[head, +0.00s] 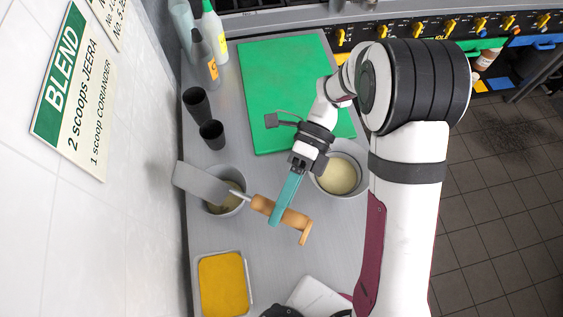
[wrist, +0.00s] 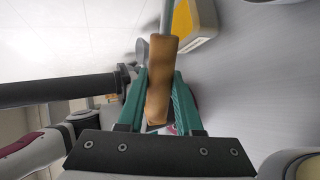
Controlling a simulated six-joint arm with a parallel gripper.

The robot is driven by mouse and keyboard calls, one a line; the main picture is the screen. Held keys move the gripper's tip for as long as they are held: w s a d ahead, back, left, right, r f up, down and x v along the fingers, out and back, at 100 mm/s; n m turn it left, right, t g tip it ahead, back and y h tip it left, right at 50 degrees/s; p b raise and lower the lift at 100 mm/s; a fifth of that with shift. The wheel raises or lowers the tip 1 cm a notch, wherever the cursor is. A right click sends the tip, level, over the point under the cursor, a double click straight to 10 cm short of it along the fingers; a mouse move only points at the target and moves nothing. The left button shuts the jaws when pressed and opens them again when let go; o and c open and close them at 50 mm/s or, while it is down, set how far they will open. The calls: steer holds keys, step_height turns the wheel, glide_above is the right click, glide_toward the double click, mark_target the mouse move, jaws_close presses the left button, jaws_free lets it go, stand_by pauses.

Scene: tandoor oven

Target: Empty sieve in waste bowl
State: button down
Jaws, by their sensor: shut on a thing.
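My gripper (head: 282,208) is shut around the wooden handle of a tool, which I take to be the sieve. Its handle (head: 262,205) points to the right, and its grey metal head (head: 203,183) extends left on a thin rod. The head is tilted, seen nearly from its side, so its inside is hidden. It hangs over the grey bowl (head: 236,207) at left, which holds some beige matter and is partly covered by it. In the wrist view, the handle (wrist: 158,85) lies between the green fingers (wrist: 160,95). I cannot tell from labels which bowl is for waste.
A second grey bowl (head: 318,180) with cream-coloured powder stands right of the gripper. A metal tray (head: 196,290) of yellow powder lies in front. Two black cups (head: 211,134), bottles (head: 214,38) and a green board (head: 283,65) are behind. A white wall (head: 120,215) bounds the left.

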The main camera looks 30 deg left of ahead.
steer(key=t, duration=0.1)
steer(key=w+r+t, duration=0.1)
steer(key=shift+w+a+r+t, duration=0.1)
steer(key=shift+r+t, duration=0.15)
steer(key=shift+t, duration=0.15)
stand_by(0.3)
steer(key=shift+r+t+y, duration=0.2)
steer(key=shift+r+t, duration=0.15)
steer(key=shift+t, duration=0.5)
steer(key=shift+r+t+y, duration=0.2)
steer(key=shift+r+t, duration=0.1)
steer(key=shift+t, duration=0.6)
steer(key=shift+r+t+y, duration=0.2)
steer(key=shift+r+t, duration=0.15)
steer(key=shift+t, duration=0.5)
